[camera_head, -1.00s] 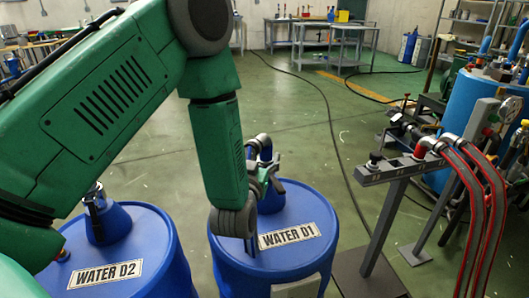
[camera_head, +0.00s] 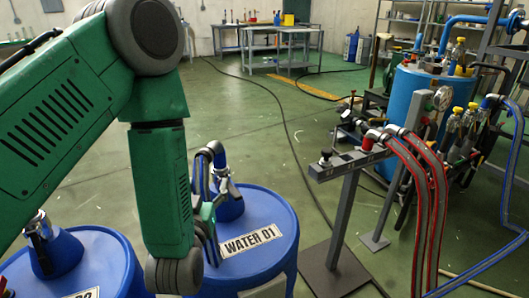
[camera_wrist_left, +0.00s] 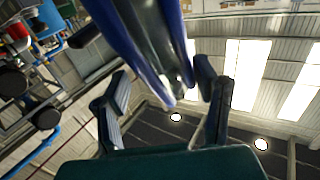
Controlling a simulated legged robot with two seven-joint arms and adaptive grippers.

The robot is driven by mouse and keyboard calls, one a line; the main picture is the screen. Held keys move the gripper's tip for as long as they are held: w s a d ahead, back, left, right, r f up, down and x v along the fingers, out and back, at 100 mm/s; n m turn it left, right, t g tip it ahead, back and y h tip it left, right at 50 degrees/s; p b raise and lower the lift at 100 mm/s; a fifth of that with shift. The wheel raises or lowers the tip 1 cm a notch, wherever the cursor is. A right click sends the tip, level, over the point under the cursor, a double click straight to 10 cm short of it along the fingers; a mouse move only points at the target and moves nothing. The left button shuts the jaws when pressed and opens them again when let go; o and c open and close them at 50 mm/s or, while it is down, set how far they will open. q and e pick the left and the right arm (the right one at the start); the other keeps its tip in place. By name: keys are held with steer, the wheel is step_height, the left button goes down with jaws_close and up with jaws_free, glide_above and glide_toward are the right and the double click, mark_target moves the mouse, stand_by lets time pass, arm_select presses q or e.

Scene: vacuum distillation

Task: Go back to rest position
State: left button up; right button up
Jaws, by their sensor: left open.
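My left green arm comes in from the left and hangs in front of the blue drum labelled WATER D1 (camera_head: 262,262). Its gripper (camera_head: 210,222) is partly hidden by my wrist, at the left side of this drum's top. In the left wrist view, my left gripper (camera_wrist_left: 163,100) has its two fingers spread apart. A blue hose with a metal end (camera_wrist_left: 150,45) shows between and beyond them; I cannot tell whether they touch. In the head view, the blue hose and fitting (camera_head: 226,190) stand on the WATER D1 drum. My right gripper is not in view.
A second blue drum (camera_head: 110,255) with a blue fitting (camera_head: 55,250) stands at left. A grey stand (camera_head: 345,205) carries red hoses (camera_head: 430,200) at right. A light-blue tank (camera_head: 415,90) and more hoses stand behind. The green floor (camera_head: 270,130) in the middle is mostly clear, crossed by a cable.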

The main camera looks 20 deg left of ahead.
arm_select(q)
steer(key=s+d+f+m+g+h+p, duration=0.1)
steer(key=s+f+g, duration=0.1)
steer(key=s+f, duration=0.1)
steer(key=s+d+f+m+g+h+p, duration=0.1)
steer(key=s+f+g+h+p, duration=0.1)
steer(key=f, duration=0.4)
steer(key=s+d+f+g+h+p, duration=0.1)
steer(key=s+f+g+h+p, duration=0.1)
steer(key=s+f+g, duration=0.2)
steer(key=shift+s+d+f+m, duration=0.35)
steer(key=shift+s+f+m, duration=0.05)
steer(key=shift+s+f, duration=0.1)
steer(key=s+f+m+g+p, duration=0.1)
steer(key=s+g, duration=0.3)
steer(key=s, duration=0.4)
steer(key=s+f+g+h+p, duration=0.1)
steer(key=s+f+g, duration=0.3)
steer(key=s, duration=0.4)
steer(key=shift+s+d+m+p, duration=0.25)
steer(key=shift+d+m+p, duration=0.15)
steer(key=shift+p, duration=0.2)
steer(key=shift+w, duration=0.1)
